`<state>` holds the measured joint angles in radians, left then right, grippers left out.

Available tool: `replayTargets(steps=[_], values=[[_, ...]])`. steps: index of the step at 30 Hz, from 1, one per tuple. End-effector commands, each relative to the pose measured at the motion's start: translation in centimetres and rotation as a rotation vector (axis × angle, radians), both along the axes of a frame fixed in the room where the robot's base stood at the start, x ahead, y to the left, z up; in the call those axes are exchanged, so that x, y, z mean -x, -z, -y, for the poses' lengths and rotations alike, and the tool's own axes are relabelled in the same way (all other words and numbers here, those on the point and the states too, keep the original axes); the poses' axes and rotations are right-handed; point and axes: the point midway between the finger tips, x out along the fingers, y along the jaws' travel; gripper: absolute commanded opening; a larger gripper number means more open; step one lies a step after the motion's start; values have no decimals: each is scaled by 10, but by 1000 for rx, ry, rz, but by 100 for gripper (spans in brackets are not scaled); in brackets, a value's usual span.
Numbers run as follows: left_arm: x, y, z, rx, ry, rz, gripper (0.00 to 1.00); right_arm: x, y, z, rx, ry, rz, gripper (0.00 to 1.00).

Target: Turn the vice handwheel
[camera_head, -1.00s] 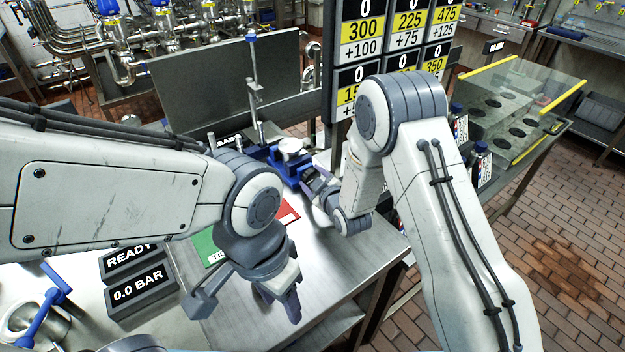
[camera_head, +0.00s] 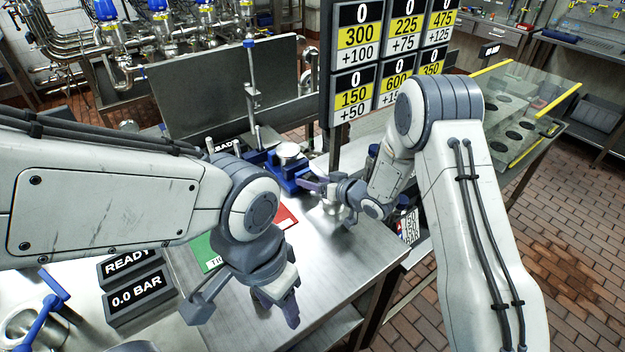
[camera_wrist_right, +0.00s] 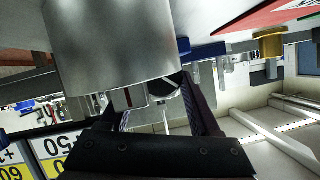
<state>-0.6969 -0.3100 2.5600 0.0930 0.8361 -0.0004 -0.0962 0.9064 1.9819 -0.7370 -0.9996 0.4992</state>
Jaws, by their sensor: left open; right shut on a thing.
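My right gripper (camera_head: 308,184) reaches in from the right to the vice's near right end. It is shut on what appears to be the vice handwheel, mostly hidden by the fingers. In the right wrist view, part of a dark round rim (camera_wrist_right: 167,88) shows between the fingers, partly behind a large silver cylinder. My left gripper (camera_head: 278,306) is open and empty, pointing down over the table's front part, well apart from the vice.
A green and red card (camera_head: 203,252) lies partly behind my left wrist. Black READY and 0.0 BAR display blocks (camera_head: 137,296) are at lower left. A number board (camera_head: 385,60) rises behind the vice.

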Motion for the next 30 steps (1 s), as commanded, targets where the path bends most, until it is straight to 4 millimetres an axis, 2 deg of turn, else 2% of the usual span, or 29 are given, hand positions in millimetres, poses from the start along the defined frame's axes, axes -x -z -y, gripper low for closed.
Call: replayTargets(steps=[12, 29, 30], values=[[0, -8, 0, 0, 0, 0, 50, -1, 0, 2, -159, 3, -116, 8], [0, -9, 0, 0, 0, 0, 50, -2, 1, 2, -184, 5, -132, 8], [0, -9, 0, 0, 0, 0, 50, -2, 1, 2, -184, 5, -132, 75]])
